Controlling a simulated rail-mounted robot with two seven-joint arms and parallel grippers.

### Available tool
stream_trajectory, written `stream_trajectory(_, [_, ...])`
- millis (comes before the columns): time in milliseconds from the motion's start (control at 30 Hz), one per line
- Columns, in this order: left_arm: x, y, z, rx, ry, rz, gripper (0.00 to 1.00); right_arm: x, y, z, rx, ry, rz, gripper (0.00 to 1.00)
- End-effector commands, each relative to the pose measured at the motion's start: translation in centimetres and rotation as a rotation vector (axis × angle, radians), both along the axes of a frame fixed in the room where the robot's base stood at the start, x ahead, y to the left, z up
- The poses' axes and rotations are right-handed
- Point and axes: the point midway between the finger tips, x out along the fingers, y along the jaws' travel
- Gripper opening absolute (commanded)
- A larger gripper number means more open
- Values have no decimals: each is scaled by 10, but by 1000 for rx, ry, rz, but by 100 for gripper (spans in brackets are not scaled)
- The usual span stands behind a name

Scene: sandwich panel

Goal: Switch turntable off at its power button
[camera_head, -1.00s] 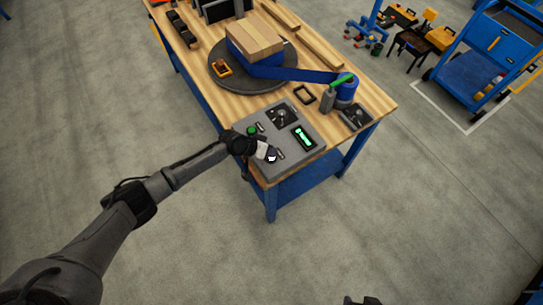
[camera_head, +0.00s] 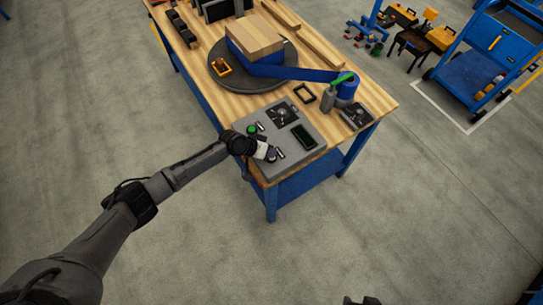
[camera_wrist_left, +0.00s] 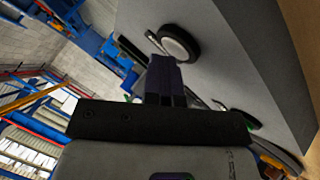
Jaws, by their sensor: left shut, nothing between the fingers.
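The grey control panel (camera_head: 292,158) lies on the near end of the workbench. It carries a green button (camera_head: 252,129), a black knob plate (camera_head: 281,114) and a dark display (camera_head: 303,137). My left gripper (camera_head: 270,154) is shut and empty, at the panel's near left part, over a button there that it mostly hides. The grey turntable (camera_head: 288,78) stands behind the panel.
A dark part of mine shows at the bottom edge.

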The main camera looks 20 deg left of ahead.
Motion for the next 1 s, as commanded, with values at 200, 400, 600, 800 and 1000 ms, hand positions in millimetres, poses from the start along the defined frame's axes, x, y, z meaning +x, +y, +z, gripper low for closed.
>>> stream_trajectory(200, [-1, 0, -3, 2, 2, -1, 0, 0, -1, -1, -2, 0, 1, 67])
stream_trajectory(400, [-2, 0, -2, 2, 3, -2, 0, 0, -2, 0, -6, 0, 4, 67])
stream_trajectory(600, [-3, -1, 5, 2, 5, -1, 0, 0, -2, 7, -7, 0, 4, 67])
stream_trajectory(800, [-2, -1, 5, 1, 3, -2, 0, 0, -2, 6, -5, 0, 4, 67])
stream_trajectory(1000, [-2, -1, 8, 1, 2, -1, 0, 0, -1, 8, -4, 0, 3, 67])
